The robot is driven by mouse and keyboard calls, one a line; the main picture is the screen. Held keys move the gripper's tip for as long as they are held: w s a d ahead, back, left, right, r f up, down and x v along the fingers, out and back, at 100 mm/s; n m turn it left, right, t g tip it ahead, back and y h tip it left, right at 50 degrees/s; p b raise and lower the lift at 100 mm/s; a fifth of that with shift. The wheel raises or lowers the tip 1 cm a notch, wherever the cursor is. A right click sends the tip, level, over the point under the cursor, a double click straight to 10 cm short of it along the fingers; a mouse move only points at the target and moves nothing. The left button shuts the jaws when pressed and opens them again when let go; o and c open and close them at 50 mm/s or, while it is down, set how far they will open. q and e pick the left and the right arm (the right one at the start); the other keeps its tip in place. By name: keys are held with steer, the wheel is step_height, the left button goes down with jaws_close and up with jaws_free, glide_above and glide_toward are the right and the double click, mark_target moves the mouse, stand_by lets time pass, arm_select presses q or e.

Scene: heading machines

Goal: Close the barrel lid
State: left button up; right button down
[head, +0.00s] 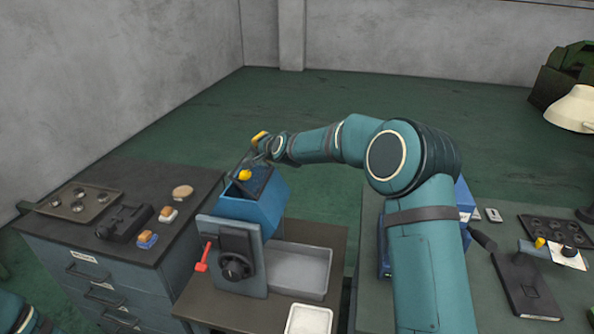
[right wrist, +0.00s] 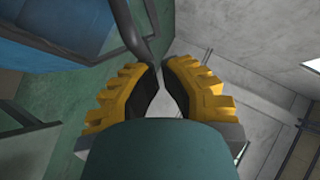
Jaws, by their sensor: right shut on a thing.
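The blue barrel (head: 262,212) stands behind a grey upright plate on the low table. Its top shows a dark area (head: 256,180) with a yellow piece (head: 245,174) at its near left edge. I cannot clearly tell the lid from the opening. My right gripper (head: 260,142) is above the far side of the barrel top. In the right wrist view its yellow, black-padded fingers (right wrist: 160,88) are closed around the end of a dark curved bar (right wrist: 128,28), seemingly the lid handle. Blue barrel surface (right wrist: 55,25) shows beside it. My left gripper is out of view.
The plate carries a black knob (head: 235,267) and a red lever (head: 202,258). A drawer cabinet (head: 120,265) stands left. A cluttered workbench (head: 500,265) is at right.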

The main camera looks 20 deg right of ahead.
mark_target(245, 156)
steer(key=shift+w+a+f, duration=0.25)
steer(key=shift+w+a, duration=0.1)
steer(key=shift+a, duration=0.15)
steer(key=shift+w+a+f, duration=0.2)
steer(key=shift+w+a, duration=0.15)
steer(key=shift+a, duration=0.1)
steer(key=shift+w+a+f, duration=0.35)
steer(key=shift+w+a, duration=0.05)
steer(key=shift+a, duration=0.2)
steer(key=shift+w+a+f+b, duration=0.55)
steer(key=shift+a+f, duration=0.35)
steer(key=shift+f, duration=0.05)
steer(key=shift+a+f, duration=0.1)
steer(key=shift+f, duration=0.1)
steer(key=shift+r, duration=0.15)
